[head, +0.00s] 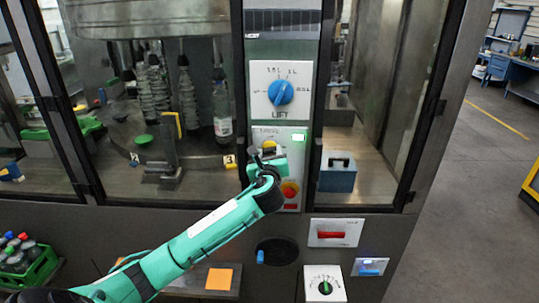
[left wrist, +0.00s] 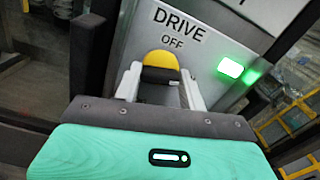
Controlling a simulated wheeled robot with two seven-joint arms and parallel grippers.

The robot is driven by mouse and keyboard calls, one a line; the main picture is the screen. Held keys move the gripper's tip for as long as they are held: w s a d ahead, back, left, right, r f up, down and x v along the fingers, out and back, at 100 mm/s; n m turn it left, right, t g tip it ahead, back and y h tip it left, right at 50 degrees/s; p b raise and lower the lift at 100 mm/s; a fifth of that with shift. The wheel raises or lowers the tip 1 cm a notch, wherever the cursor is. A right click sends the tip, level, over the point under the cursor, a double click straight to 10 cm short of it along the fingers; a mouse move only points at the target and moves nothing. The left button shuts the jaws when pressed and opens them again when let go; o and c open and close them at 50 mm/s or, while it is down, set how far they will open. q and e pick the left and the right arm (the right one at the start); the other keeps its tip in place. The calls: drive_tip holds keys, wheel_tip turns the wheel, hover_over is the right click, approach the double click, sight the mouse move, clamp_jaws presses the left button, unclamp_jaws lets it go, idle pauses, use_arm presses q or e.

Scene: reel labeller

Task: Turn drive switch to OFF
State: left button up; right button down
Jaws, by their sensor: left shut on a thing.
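The drive switch is a yellow knob (left wrist: 161,61) on a pale plate marked DRIVE and OFF in the left wrist view. It shows as a small yellow patch in the head view (head: 269,144), mostly covered by my gripper. My left gripper (left wrist: 160,82) is shut on the knob, one pale finger on each side. In the head view the gripper (head: 268,153) is at the middle panel. The knob's pointer and lower part are hidden, so I cannot tell its setting. A green lamp (left wrist: 230,67) glows right of the lettering. My right gripper is not in view.
A blue LIFT dial (head: 281,92) sits just above the drive plate. A red-orange knob (head: 290,189) is close below my gripper. Lower down are a red handle (head: 331,235), a blue handle (head: 370,271) and a green dial (head: 325,287). Glass windows flank the panel.

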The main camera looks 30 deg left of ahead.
use_arm(q)
drive_tip(key=n, duration=0.3)
drive_tip(key=shift+f+n+b, duration=0.1)
drive_tip(key=shift+n+b, duration=0.25)
drive_tip(key=shift+n, duration=0.05)
drive_tip(key=n+b, duration=0.1)
drive_tip(key=n, duration=0.3)
drive_tip(key=n+b, duration=0.1)
drive_tip(key=n, duration=0.4)
drive_tip(key=shift+b, duration=0.35)
drive_tip(key=shift+n+b, duration=0.3)
drive_tip(key=shift+n, duration=0.9)
drive_tip(key=o, duration=1)
drive_tip(key=shift+s, duration=0.1)
